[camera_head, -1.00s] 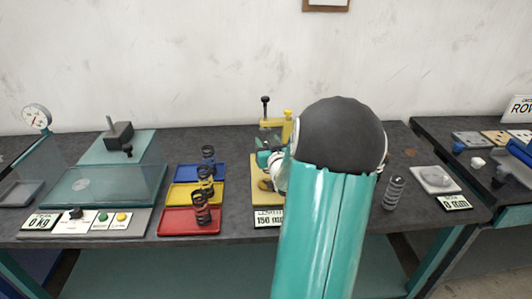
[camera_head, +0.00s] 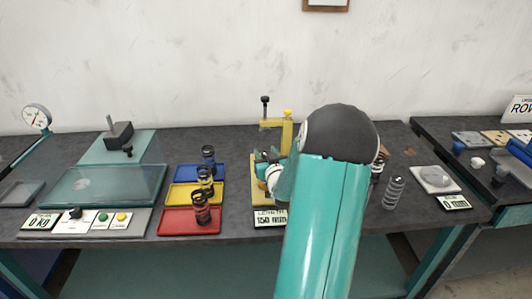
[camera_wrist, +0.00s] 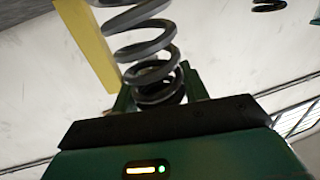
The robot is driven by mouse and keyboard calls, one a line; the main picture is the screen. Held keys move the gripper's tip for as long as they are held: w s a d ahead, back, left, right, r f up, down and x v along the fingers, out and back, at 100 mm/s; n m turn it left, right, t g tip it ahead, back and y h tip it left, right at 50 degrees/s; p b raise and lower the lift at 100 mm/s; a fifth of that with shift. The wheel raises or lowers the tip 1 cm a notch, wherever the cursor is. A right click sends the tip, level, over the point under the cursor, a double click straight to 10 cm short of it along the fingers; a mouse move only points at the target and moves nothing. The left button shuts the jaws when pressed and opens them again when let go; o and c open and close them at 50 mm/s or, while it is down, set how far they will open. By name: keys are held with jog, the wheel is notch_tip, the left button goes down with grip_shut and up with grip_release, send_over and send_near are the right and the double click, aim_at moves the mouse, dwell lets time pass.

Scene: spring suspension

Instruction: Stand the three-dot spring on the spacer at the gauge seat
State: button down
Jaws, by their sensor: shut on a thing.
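My gripper (camera_wrist: 158,95) is shut on a grey coil spring (camera_wrist: 147,48), which stands out from between the green fingers in the wrist view. No dots are visible on it, so I cannot tell whether it is the three-dot spring. In the head view my gripper (camera_head: 264,163) is at the yellow gauge (camera_head: 287,130), just in front of its upright and above its base. The held spring cannot be made out there. The spacer and the seat cannot be made out; my arm and gripper cover part of the gauge.
Dark springs stand on the blue (camera_head: 185,172), yellow (camera_head: 181,194) and red (camera_head: 178,222) trays left of the gauge. A grey spring (camera_head: 393,192) stands to the right, with another dark spring (camera_head: 378,168) partly behind my arm. The gauge's display (camera_head: 270,217) reads 150 mm.

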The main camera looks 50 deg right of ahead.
jog(key=shift+f, duration=0.25)
jog(key=c, duration=0.7)
grip_release()
jog(key=shift+c, duration=0.2)
jog(key=shift+r, duration=0.25)
jog(key=v, duration=1.2)
jog(key=shift+r, duration=0.35)
